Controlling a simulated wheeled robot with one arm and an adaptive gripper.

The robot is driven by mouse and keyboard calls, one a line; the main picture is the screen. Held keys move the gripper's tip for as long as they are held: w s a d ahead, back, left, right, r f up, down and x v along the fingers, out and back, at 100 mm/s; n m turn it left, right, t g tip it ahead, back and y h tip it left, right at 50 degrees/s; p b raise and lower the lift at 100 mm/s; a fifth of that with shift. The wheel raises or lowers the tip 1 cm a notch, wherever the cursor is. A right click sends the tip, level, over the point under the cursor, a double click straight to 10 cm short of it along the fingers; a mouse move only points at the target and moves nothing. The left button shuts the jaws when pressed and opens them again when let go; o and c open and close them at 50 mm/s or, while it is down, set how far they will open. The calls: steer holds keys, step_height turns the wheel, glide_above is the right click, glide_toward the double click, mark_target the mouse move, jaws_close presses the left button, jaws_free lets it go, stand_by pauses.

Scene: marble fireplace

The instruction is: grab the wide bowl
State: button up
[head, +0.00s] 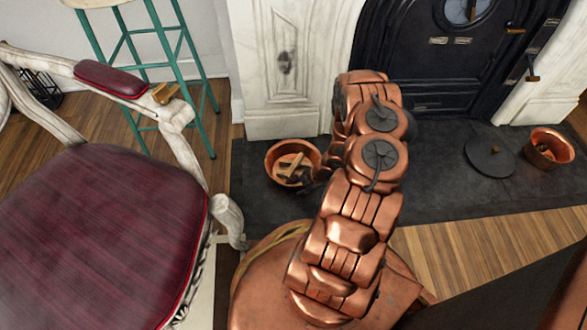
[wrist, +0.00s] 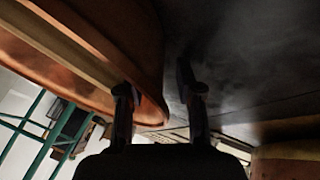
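The wide bowl (head: 272,151) is copper and stands on the dark hearth slab, left of my arm in the head view. Pieces of wood lie in it. In the wrist view the bowl (wrist: 110,30) fills the upper left, very close. My gripper (wrist: 158,88) is open, with its two fingers apart. The left finger overlaps the bowl in the picture, and part of the bowl's edge shows between the fingers. The right finger is over the dark slab. I cannot tell whether either finger touches the bowl. In the head view the gripper is mostly hidden beside the bowl.
A smaller copper pot (head: 551,150) and a dark round lid (head: 490,157) are on the slab (head: 440,180) at the right. An armchair (head: 100,225) with a red seat and a green-legged stool (head: 165,75) stand at the left. The white fireplace surround (head: 285,65) rises behind the bowl.

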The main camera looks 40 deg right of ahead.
steer(key=shift+c, duration=0.3)
jaws_close()
steer(key=shift+r, duration=0.15)
stand_by(0.3)
